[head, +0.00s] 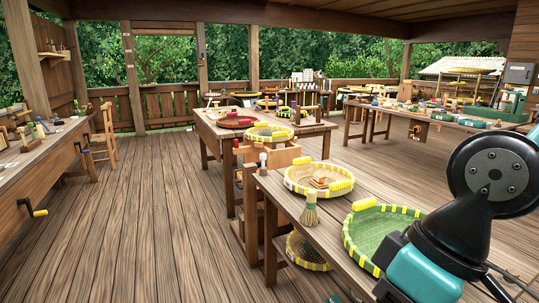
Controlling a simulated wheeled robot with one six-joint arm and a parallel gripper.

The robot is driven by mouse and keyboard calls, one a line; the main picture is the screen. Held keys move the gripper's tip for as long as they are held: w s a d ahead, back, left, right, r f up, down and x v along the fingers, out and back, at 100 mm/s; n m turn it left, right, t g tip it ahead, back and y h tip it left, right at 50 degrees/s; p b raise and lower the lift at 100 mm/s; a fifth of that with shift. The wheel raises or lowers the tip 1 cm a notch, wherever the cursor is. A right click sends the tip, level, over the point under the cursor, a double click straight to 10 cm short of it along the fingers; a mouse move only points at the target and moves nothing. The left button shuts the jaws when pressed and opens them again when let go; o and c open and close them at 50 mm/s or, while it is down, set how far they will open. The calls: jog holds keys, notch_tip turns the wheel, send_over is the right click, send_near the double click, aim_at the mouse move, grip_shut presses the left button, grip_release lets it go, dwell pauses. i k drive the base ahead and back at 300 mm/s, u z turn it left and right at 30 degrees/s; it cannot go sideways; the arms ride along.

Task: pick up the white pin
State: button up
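I cannot make out a white pin for certain in the head view. Several tiny items on the left workbench (40,152) and on the far right table are also too small to tell apart. My arm's dark and teal links fill the lower right corner and hide part of the near table. My gripper is outside the picture.
The middle table (215,132) carries a red tray (235,122). A wooden chair (103,140) stands at left. The plank floor (140,225) between is clear.

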aim_at(263, 157)
jog(key=u, duration=0.05)
jog(key=i, duration=0.6)
jog(key=u, duration=0.1)
jog(key=k, duration=0.55)
jog(key=u, duration=0.65)
jog(key=i, duration=0.85)
jog(key=u, duration=0.75)
jog(key=i, duration=1.9)
jog(key=z, duration=0.7)
jog(key=i, duration=1.15)
jog(key=z, duration=1.3)
jog(key=i, duration=0.45)
jog(key=z, duration=0.25)
